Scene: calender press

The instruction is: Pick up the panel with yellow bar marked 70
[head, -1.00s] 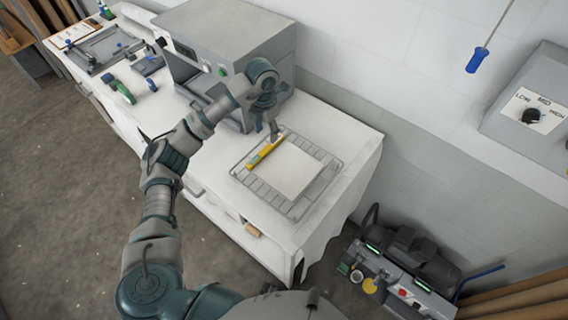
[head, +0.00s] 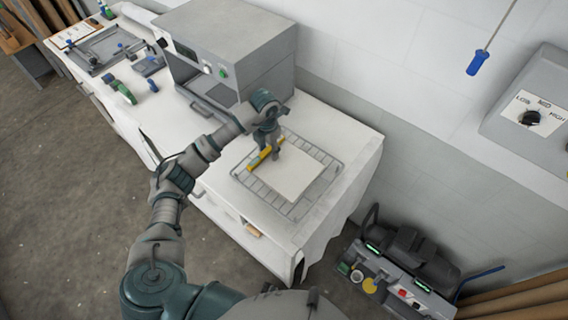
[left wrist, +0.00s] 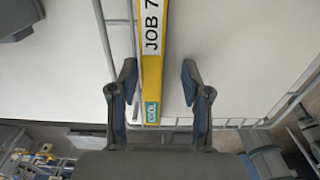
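The panel (head: 300,178) is a flat white sheet lying on a wire rack (head: 326,158) on the white bench. A yellow bar (head: 258,160) runs along its left edge. In the left wrist view the bar (left wrist: 152,75) carries a white label reading "JOB 7", cut off at the top edge, and a teal "COOL" tag (left wrist: 152,112). My left gripper (head: 272,150) is over the bar. In the left wrist view it is open (left wrist: 158,85), with the bar's end between its two fingers and a gap on each side. My right gripper is not in view.
A grey press (head: 235,45) stands behind the rack on the bench. Green tape (head: 125,92) and a tray (head: 103,50) lie farther left. A compressor-like machine (head: 400,262) sits on the floor at right. A blue pull handle (head: 477,62) hangs at upper right.

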